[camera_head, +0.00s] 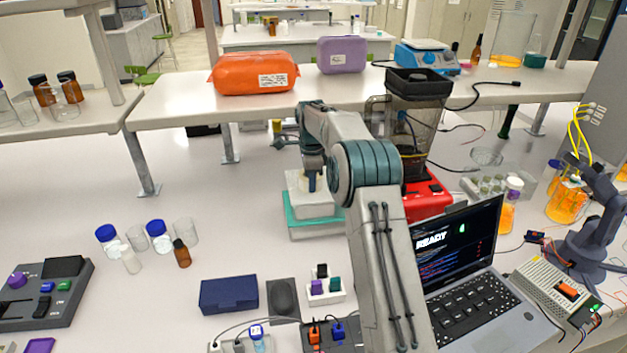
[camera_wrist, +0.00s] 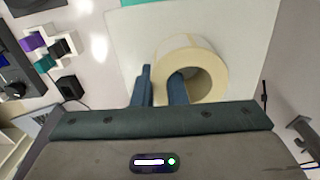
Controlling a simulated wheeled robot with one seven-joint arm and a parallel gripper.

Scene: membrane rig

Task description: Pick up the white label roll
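The white label roll (camera_wrist: 203,52) is a thick cream-white ring lying flat on a pale surface, with its hole facing up in the wrist view. My gripper (camera_wrist: 161,80) straddles the roll's wall: one blue finger is in the hole, the other is outside on the left. The wall fills the narrow gap, and the fingers look closed on it. In the head view my gripper (camera_head: 312,180) points down at the roll (camera_head: 303,184) on a white-topped block with a teal base (camera_head: 318,228). The fingers partly hide the roll there.
A red machine with a dark hopper (camera_head: 424,190) stands close to the right of the block. An open laptop (camera_head: 462,260) is in front of it. Small bottles (camera_head: 157,236) stand at left; a dark blue box (camera_head: 229,295) lies in front.

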